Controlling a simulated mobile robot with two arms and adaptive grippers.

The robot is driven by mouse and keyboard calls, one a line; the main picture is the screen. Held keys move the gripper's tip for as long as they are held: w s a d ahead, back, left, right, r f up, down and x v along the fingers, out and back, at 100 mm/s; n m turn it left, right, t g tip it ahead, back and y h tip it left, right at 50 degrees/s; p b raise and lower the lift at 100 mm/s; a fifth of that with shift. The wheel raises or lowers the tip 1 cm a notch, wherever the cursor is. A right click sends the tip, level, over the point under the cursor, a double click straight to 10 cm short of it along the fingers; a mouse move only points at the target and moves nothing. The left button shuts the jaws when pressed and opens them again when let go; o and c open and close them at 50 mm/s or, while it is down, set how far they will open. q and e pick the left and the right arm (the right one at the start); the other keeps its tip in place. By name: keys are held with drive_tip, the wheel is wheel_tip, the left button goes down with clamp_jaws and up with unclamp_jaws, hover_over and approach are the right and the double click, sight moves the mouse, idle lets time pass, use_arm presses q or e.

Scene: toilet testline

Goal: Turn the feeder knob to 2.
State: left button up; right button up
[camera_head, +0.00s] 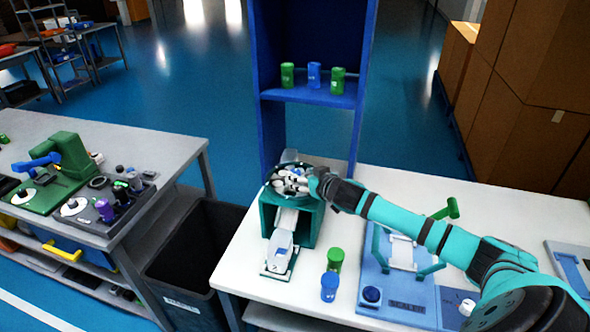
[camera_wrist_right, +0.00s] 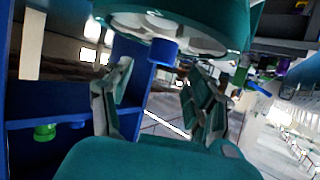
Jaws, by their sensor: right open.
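The feeder (camera_head: 310,220) is a dark green box on the white table, with a round bowl (camera_head: 274,188) of pale pieces on top. In the right wrist view, a short blue cylinder that looks like the feeder knob (camera_wrist_right: 163,50) sticks out below a teal rounded body (camera_wrist_right: 215,12). My right gripper (camera_head: 313,182) is at the right side of the bowl. In its wrist view, the right gripper (camera_wrist_right: 159,78) has its fingers spread, with the knob ahead between the tips and not gripped. The knob is hidden in the head view, and I cannot read any number on it.
A blue shelf (camera_head: 268,135) with green and blue cups stands behind the feeder. Green and blue cups (camera_head: 329,287) stand in front, left of a blue scale fixture (camera_head: 405,305). A black bin (camera_head: 190,255) stands left of the table. Cardboard boxes (camera_head: 530,90) are at right.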

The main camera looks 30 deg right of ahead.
sight(294, 172)
drive_tip(key=shift+p+x, duration=0.4)
drive_tip(key=shift+x, duration=2.65)
drive_tip(key=shift+a, duration=0.1)
drive_tip(key=c, duration=0.8)
drive_tip(key=shift+s+f, duration=0.1)
clamp_jaws()
